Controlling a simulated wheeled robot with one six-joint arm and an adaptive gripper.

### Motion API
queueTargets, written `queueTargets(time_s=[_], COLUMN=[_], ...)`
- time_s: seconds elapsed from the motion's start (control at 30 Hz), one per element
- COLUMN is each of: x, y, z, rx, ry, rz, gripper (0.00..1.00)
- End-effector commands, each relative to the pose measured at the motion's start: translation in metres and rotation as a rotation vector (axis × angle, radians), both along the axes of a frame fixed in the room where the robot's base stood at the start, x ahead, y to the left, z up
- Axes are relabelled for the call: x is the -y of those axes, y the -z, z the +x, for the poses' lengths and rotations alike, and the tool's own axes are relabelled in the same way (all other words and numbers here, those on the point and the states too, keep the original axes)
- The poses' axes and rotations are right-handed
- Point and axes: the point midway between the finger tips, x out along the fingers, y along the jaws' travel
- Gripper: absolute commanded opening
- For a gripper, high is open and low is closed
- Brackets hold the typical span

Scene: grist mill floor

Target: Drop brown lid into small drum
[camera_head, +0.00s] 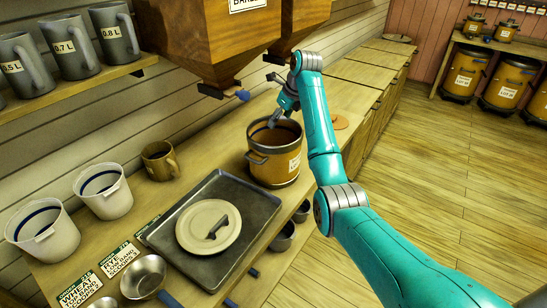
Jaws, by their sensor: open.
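The small drum (274,168) is a tan-yellow pot with a dark rim, a side handle and a label, standing upright on the counter. My gripper (273,121) is open and points down over the drum's mouth, close to its far rim. I see nothing held between its fingers. Inside the drum is a brown surface; I cannot tell whether it is a lid, the contents or the inner wall.
A dark tray (167,235) holds a cream round lid (194,233) with a dark handle. White buckets (104,192), a brown mug (160,161) and a metal scoop (143,276) stand left. A wooden hopper (210,45) hangs close behind my gripper. Larger drums (461,80) stand far right.

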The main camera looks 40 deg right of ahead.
Motion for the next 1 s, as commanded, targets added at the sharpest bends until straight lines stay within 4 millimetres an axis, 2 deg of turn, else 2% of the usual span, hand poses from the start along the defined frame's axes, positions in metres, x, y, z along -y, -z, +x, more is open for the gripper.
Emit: queueTargets(time_s=[0.17,0.53,0.7,1.0], x=[0.002,0.008,0.008,0.008], y=[-0.013,-0.062,-0.069,-0.069], z=[-0.004,-0.024,-0.027,-0.027], rx=[0.004,0.002,0.001,0.0], ry=[0.001,0.001,0.0,0.0], rz=[-0.002,-0.001,0.0,0.0], gripper=[0.8,0.8,0.8,0.8])
